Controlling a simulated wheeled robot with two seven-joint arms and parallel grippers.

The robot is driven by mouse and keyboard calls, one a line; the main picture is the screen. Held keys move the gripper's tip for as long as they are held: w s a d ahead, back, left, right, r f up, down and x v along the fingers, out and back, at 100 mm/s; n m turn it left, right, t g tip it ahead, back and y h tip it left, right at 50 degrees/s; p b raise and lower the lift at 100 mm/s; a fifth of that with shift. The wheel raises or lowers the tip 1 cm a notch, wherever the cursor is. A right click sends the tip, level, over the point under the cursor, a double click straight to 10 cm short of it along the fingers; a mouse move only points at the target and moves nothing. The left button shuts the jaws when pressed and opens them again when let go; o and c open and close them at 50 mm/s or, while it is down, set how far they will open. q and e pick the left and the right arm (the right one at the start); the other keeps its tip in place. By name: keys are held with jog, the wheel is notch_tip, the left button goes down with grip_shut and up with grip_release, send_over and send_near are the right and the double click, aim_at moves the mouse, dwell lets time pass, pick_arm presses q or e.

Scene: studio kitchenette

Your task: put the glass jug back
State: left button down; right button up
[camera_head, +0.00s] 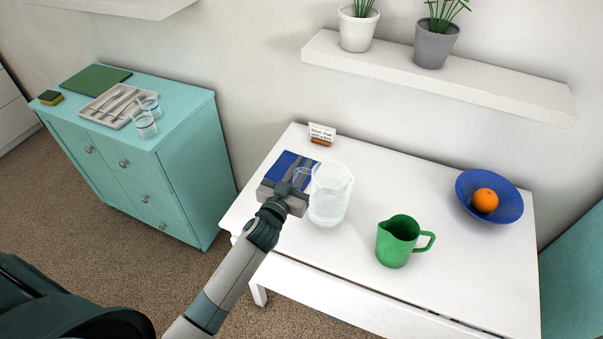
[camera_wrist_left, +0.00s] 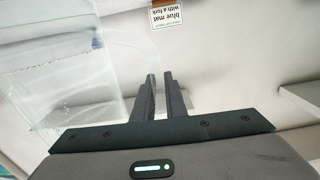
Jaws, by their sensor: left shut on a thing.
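The clear glass jug (camera_head: 331,194) is upright at the left part of the white table (camera_head: 440,185). I cannot tell whether its base touches the tabletop. My left gripper (camera_head: 299,173) is at the jug's left side, shut on its handle. In the left wrist view the jug (camera_wrist_left: 60,85) fills the left side, and its handle runs between the fingers (camera_wrist_left: 160,82). A blue mat (camera_head: 283,162) lies behind the gripper and is partly hidden by it. A small card (camera_head: 321,133) stands behind the mat; in the left wrist view it reads "blue mat with a fork". My right gripper is not in view.
A green pitcher (camera_head: 397,241) stands right of the jug, near the table's front. A blue bowl (camera_head: 465,190) with an orange (camera_head: 485,200) is at the right. A teal cabinet (camera_head: 180,150) holds a cutlery tray (camera_head: 108,106) and glasses (camera_head: 145,124). A shelf (camera_head: 440,75) hangs above.

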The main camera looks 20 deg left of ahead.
pick_arm(q)
jog(key=shift+f, duration=1.35)
jog(key=c, duration=1.8)
grip_release()
jog(key=shift+f, duration=0.2)
jog(key=shift+r, duration=0.1)
jog(key=s+b, duration=0.2)
jog(key=s, duration=1)
jog(key=shift+a, duration=0.2)
